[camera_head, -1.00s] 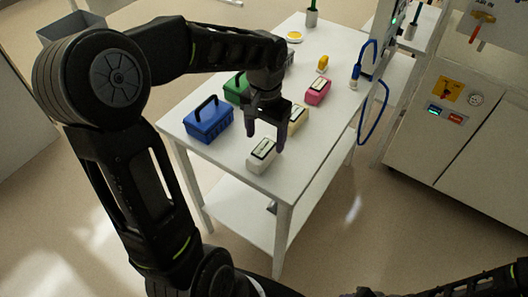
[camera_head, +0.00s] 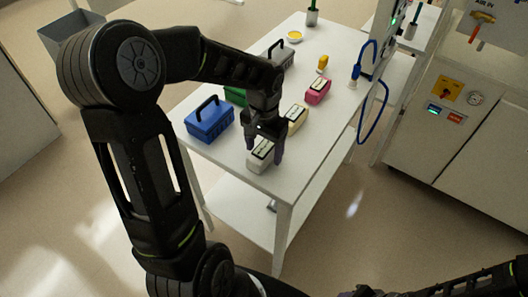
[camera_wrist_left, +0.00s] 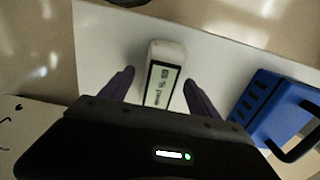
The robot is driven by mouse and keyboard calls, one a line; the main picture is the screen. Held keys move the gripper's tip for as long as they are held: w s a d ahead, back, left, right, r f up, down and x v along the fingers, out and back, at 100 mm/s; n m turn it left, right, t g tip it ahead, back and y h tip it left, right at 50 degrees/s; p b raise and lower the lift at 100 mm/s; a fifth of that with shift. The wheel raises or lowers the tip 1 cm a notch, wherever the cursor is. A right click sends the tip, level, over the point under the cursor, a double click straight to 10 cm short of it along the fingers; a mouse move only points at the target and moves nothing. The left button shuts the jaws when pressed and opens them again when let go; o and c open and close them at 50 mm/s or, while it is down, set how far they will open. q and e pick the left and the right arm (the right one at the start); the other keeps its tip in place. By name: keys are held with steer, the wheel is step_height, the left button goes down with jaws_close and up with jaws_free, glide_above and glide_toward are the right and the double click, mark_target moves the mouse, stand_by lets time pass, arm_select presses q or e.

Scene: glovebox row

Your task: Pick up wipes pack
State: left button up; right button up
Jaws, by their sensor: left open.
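A small white pack with a dark-edged white label, which looks like the wipes pack (camera_head: 258,163), lies on the white table near its front edge. Its label text is too small to read. My left gripper (camera_head: 265,150) is open above it and partly hides it in the head view. In the left wrist view the white pack (camera_wrist_left: 164,55) lies between the two spread fingers (camera_wrist_left: 160,82), with a gap on each side. I cannot tell whether the fingertips reach down beside it.
A blue toolbox (camera_head: 209,122) stands left of the pack and shows at right in the wrist view (camera_wrist_left: 270,105). Behind are a cream pack (camera_head: 297,117), a pink pack (camera_head: 318,91), and green and grey boxes. A blue hose (camera_head: 384,105) hangs at the table's right.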

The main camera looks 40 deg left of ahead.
arm_select(q)
steer(key=shift+c, duration=0.3)
jaws_close()
stand_by(0.7)
